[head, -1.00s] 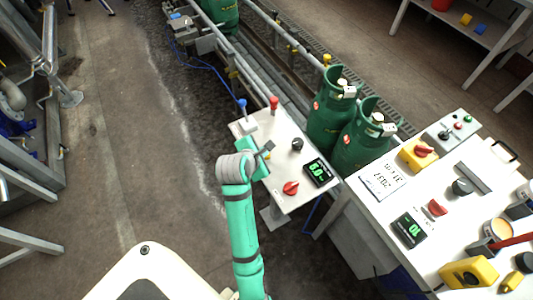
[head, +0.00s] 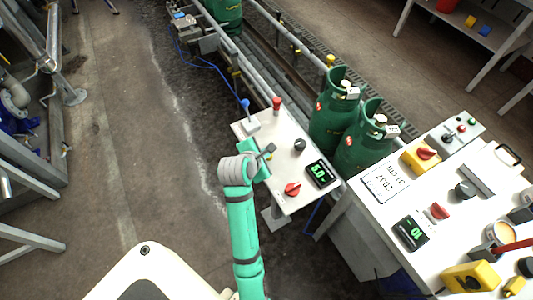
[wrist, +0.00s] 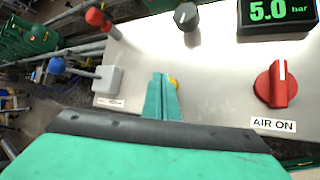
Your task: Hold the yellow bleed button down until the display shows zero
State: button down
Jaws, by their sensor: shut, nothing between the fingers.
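The yellow bleed button (wrist: 174,83) shows as a small yellow edge behind my fingertips in the wrist view; most of it is hidden. My gripper (wrist: 165,76) is shut and empty, its tips at the button; I cannot tell whether they press it. In the head view my gripper (head: 267,151) is over the left part of the small white panel (head: 283,133). The display (wrist: 275,14) reads 5.0 bar in green; it also shows in the head view (head: 320,174).
The panel has a red AIR ON knob (wrist: 277,86), a black knob (wrist: 187,16), a red button (wrist: 96,18) and a blue-topped lever (wrist: 57,66). Green gas cylinders (head: 328,125) stand behind it. A larger console (head: 450,215) is at the right.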

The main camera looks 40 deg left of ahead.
jog(key=shift+w+d+f, duration=0.15)
jog(key=shift+d, duration=0.2)
